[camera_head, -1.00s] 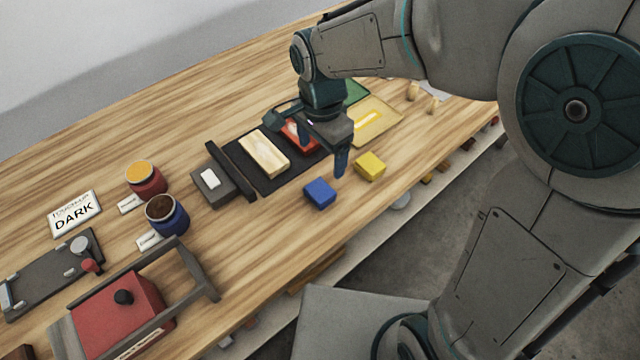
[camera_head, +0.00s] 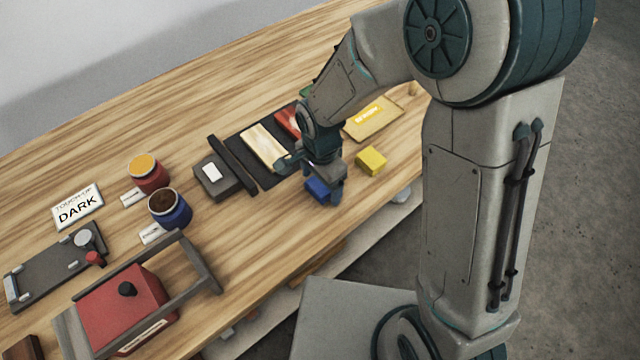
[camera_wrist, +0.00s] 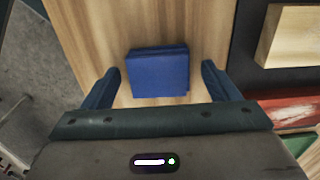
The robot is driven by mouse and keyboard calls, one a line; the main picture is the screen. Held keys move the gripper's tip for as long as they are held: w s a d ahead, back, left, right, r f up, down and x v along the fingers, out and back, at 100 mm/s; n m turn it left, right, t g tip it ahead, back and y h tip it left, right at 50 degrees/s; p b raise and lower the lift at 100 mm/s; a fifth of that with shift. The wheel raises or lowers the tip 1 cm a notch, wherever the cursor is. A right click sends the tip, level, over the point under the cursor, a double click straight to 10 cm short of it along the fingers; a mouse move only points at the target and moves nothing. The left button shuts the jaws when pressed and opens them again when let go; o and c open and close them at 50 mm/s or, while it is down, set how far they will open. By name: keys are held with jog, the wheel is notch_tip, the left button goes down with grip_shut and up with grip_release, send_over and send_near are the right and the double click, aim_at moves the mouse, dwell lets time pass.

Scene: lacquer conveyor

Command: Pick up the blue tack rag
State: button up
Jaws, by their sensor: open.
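The blue tack rag (camera_head: 316,189) is a small blue block-like folded cloth lying on the wooden bench near its front edge. In the head view my gripper (camera_head: 312,187) is right over it and partly hides it. In the wrist view the rag (camera_wrist: 158,72) lies flat between and just beyond the two fingertips. My gripper (camera_wrist: 158,83) is open, with a finger to each side of the rag and a gap on both sides. I cannot tell the exact height of the fingertips above the bench.
A yellow block (camera_head: 371,161) lies just right of the rag. A black mat (camera_head: 243,150) with a wooden piece (camera_head: 264,147) and a red item (camera_head: 288,122) is behind. A grey block (camera_head: 217,181) and paint cans (camera_head: 169,207) stand left. The bench's front edge is close.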

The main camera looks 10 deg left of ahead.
jog(key=shift+f, duration=0.2)
jog(key=c, duration=1.1)
jog(key=shift+o, duration=0.2)
jog(key=shift+r, duration=0.1)
jog(key=shift+r, duration=0.5)
jog(key=r, duration=0.2)
jog(key=d+r, duration=0.1)
jog(key=shift+w+r+b, duration=0.25)
jog(key=shift+b, duration=0.05)
jog(key=w+d+r, duration=0.4)
jog(key=d+r, duration=0.2)
jog(key=d, duration=0.4)
jog(key=shift+r+b, duration=0.15)
jog(key=shift+b, duration=0.3)
jog(key=shift+a, duration=0.1)
